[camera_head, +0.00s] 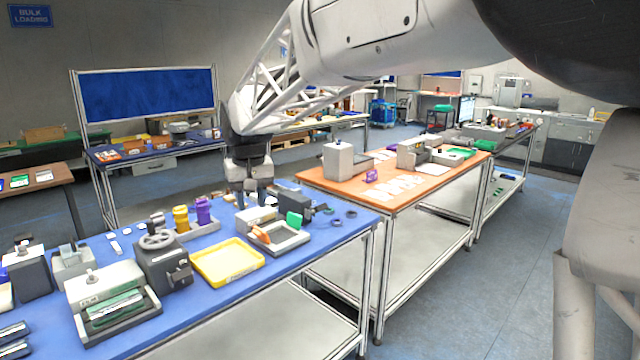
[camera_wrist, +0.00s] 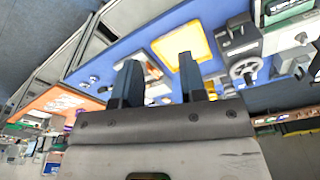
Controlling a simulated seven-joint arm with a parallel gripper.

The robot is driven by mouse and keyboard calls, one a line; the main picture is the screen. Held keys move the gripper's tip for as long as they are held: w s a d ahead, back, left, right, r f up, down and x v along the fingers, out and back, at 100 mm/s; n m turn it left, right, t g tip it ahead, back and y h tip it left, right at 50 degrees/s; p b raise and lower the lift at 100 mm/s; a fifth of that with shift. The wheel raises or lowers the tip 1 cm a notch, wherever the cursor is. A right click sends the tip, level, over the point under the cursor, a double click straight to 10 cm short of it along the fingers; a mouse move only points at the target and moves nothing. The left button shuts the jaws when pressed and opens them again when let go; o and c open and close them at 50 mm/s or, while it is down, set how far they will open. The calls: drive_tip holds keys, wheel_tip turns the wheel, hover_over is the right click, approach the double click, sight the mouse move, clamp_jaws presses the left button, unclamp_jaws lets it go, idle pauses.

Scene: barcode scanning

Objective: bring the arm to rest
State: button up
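My gripper (camera_head: 247,198) hangs from my raised arm, pointing down near the far side of the blue-topped table (camera_head: 210,296). In the wrist view, the two dark fingers of my gripper (camera_wrist: 160,78) stand clearly apart with nothing held between them. Below them, the wrist view shows the blue tabletop with the yellow tray (camera_wrist: 187,47). In the head view, the yellow tray (camera_head: 228,262) lies empty near the table's front edge. My gripper's fingertips are partly hidden by small objects in the head view.
Yellow (camera_head: 181,218) and purple (camera_head: 203,210) containers stand left of my gripper. A grey tray (camera_head: 290,243) with orange and green items is in front. A grey machine with a handwheel (camera_head: 163,255) stands left. An orange-topped table (camera_head: 370,194) is to the right.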

drive_tip(key=s+d+f+m+t, duration=0.1)
drive_tip(key=s+d, duration=0.7)
drive_tip(key=d, duration=0.3)
drive_tip(key=s+d+m, duration=0.2)
drive_tip(key=s+d, duration=0.6)
drive_tip(key=d, duration=0.3)
drive_tip(key=s+d+f, duration=0.3)
drive_tip(key=s+d, duration=0.1)
drive_tip(key=s, duration=0.3)
drive_tip(key=s+d+f+m, duration=0.1)
drive_tip(key=s+d+f, duration=0.2)
drive_tip(key=s, duration=0.4)
drive_tip(key=s+d+f+m, duration=0.1)
drive_tip(key=s+d+f, duration=0.2)
drive_tip(key=s+d, duration=0.2)
drive_tip(key=shift+s+f+t+h, duration=0.3)
drive_tip(key=shift+s+f+h, duration=0.1)
drive_tip(key=shift+s, duration=0.5)
